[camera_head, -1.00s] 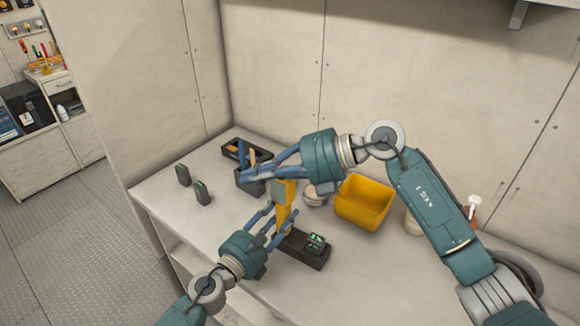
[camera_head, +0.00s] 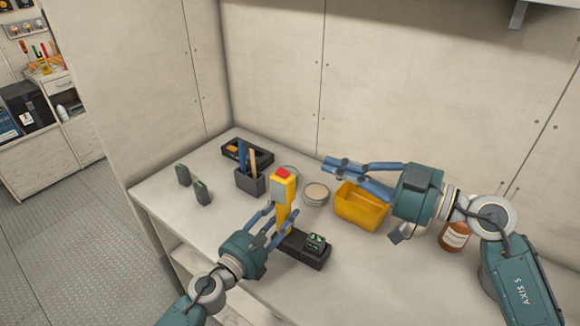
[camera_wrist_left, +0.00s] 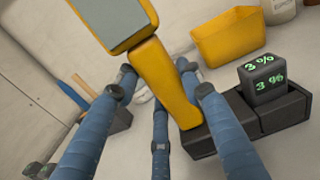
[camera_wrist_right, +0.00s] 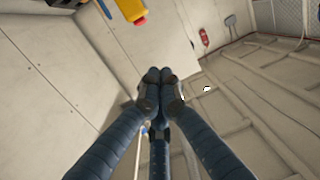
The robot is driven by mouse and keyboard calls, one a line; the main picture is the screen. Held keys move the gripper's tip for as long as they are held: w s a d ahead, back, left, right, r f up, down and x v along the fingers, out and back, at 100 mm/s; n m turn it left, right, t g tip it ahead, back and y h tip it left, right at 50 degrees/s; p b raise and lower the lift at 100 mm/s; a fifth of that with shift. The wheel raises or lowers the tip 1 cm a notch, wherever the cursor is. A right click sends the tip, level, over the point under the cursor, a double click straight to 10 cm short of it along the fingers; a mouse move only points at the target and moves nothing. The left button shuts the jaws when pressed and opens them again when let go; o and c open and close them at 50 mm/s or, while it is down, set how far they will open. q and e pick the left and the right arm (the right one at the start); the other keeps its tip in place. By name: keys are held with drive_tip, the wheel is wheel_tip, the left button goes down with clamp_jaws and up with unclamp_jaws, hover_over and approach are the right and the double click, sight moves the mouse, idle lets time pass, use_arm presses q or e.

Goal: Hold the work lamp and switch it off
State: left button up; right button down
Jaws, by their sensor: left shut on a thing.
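The yellow work lamp (camera_head: 283,190) stands upright in my left gripper (camera_head: 275,222), which is shut around its handle. Its red top (camera_head: 283,174) faces up and is uncovered. In the left wrist view the lamp (camera_wrist_left: 165,80) shows a dull grey-green panel (camera_wrist_left: 110,22) on its head, with no visible glow. My right gripper (camera_head: 332,168) is to the right of the lamp, apart from it, empty with its fingertips together. In the right wrist view the lamp (camera_wrist_right: 130,8) is at the top edge, beyond the closed fingertips (camera_wrist_right: 160,80).
A black charger (camera_head: 300,252) holds a battery (camera_wrist_left: 262,80) reading 3%. A yellow bin (camera_head: 362,208) stands near my right gripper. A tool cup (camera_head: 250,184), a black tray (camera_head: 262,158), a round tin (camera_head: 316,194), a brown bottle (camera_head: 455,236) and two small batteries (camera_head: 203,193) share the bench.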

idle(0.4)
hover_over(290, 179)
drive_tip(key=v, duration=0.2)
drive_tip(key=f, duration=0.1)
drive_tip(key=a+f, duration=0.1)
drive_tip(key=w+f, duration=0.1)
drive_tip(key=shift+a+f, duration=0.25)
drive_tip(key=shift+a, duration=0.05)
drive_tip(key=shift+f, duration=0.5)
